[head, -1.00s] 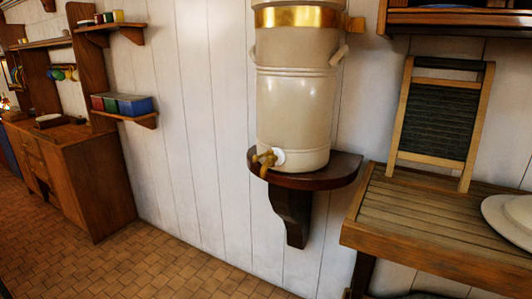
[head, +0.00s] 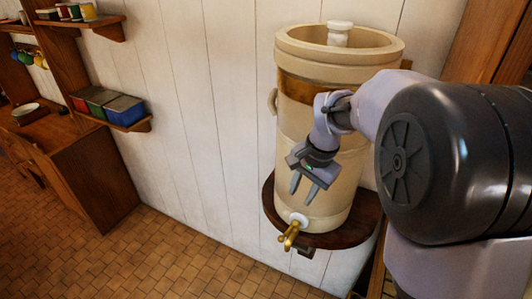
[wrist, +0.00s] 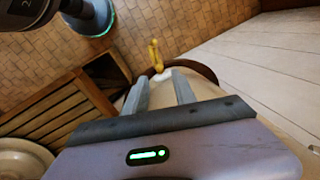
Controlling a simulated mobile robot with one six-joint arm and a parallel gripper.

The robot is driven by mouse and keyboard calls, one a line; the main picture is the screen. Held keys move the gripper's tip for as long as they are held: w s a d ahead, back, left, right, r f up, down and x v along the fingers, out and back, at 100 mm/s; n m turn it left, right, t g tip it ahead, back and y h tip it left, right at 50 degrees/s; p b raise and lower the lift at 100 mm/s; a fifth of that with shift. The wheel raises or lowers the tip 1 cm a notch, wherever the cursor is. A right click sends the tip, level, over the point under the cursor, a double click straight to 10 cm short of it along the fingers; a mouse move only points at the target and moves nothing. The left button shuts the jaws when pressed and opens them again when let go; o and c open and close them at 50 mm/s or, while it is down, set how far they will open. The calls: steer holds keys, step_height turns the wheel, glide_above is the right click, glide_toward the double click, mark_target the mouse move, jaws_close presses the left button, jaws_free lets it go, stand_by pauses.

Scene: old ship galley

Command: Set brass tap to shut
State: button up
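The brass tap (head: 289,234) sticks out from a white collar low on the front of a tall cream crock (head: 340,205). It also shows in the wrist view (wrist: 155,54), beyond my fingertips. My gripper (head: 303,194) is in front of the crock, above the tap and a little to its right. Its two fingers point down and stand apart, with nothing between them. In the wrist view the fingers (wrist: 160,80) are also apart, and the tap lies beyond the gap between them. The fingers do not touch the tap.
The crock stands on a dark rounded wall shelf (head: 350,236). My arm covers the right of the head view. A slatted wooden board (wrist: 62,115) and a pale round dish (wrist: 22,160) show in the wrist view. The tiled floor (head: 175,260) at left is clear.

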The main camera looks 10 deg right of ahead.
steer(key=b, duration=0.2)
glide_toward(288, 232)
steer(key=f, duration=0.4)
steer(key=w+f, duration=0.1)
steer(key=f, duration=0.1)
steer(key=shift+a+f, duration=0.4)
steer(key=shift+w+f, duration=0.15)
steer(key=shift+f, duration=0.25)
jaws_close()
stand_by(0.3)
